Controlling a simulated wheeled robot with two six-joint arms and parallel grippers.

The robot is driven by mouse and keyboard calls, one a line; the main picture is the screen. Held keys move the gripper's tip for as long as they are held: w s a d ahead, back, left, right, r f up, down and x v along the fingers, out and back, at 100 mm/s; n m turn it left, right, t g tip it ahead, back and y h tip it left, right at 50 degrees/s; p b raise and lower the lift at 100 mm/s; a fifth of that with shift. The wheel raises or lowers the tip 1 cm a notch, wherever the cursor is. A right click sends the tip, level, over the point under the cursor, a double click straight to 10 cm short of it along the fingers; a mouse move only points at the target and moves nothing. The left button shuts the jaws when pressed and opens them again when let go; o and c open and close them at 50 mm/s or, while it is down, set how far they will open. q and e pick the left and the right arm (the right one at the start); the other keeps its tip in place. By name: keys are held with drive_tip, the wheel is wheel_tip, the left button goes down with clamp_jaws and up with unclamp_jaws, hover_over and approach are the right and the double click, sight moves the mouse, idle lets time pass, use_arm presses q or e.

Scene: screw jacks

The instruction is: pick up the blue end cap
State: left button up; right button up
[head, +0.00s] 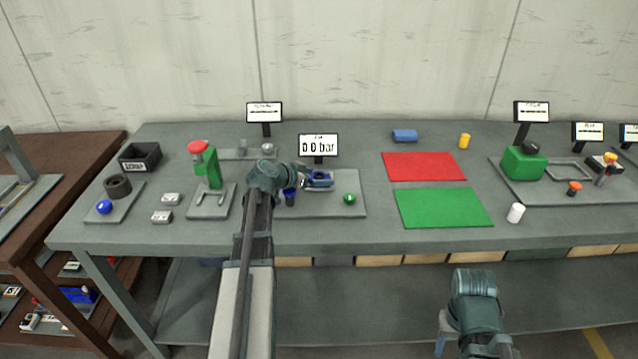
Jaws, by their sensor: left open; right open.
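A blue rounded block (405,135) lies at the back of the bench, behind the red mat. Another blue part (318,178) sits on the grey plate below the "0.0 bar" display, and a small dark blue piece (290,198) stands just left of it. I cannot tell for certain which of these is the end cap. My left gripper (304,180) is open and reaches over the plate, right beside the blue part; its wrist hides some of the plate, and contact cannot be told. My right gripper (442,334) is open, low in front of the bench, away from these parts.
A red mat (424,166) and a green mat (443,208) lie right of the plate (340,208), which bears a green knob (349,198). A green jack with a red top (199,148) stands left of my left arm. A white cylinder (516,212) stands near the front edge.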

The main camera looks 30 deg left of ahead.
use_arm(q)
clamp_jaws()
idle(0.3)
drive_tip(key=shift+r, duration=0.15)
wheel_tip(320, 180, up, 3)
drive_tip(key=p, duration=0.3)
drive_tip(key=shift+r+p, duration=0.2)
drive_tip(key=shift+p, duration=0.15)
drive_tip(key=s+d, duration=0.3)
drive_tip(key=d, duration=0.1)
drive_tip(key=s+d+r+p, duration=0.1)
drive_tip(key=s+d, duration=0.2)
drive_tip(key=d, duration=0.1)
drive_tip(key=s+d, duration=0.3)
drive_tip(key=d, duration=0.2)
drive_tip(key=shift+s+r, duration=0.15)
drive_tip(key=shift+r, duration=0.05)
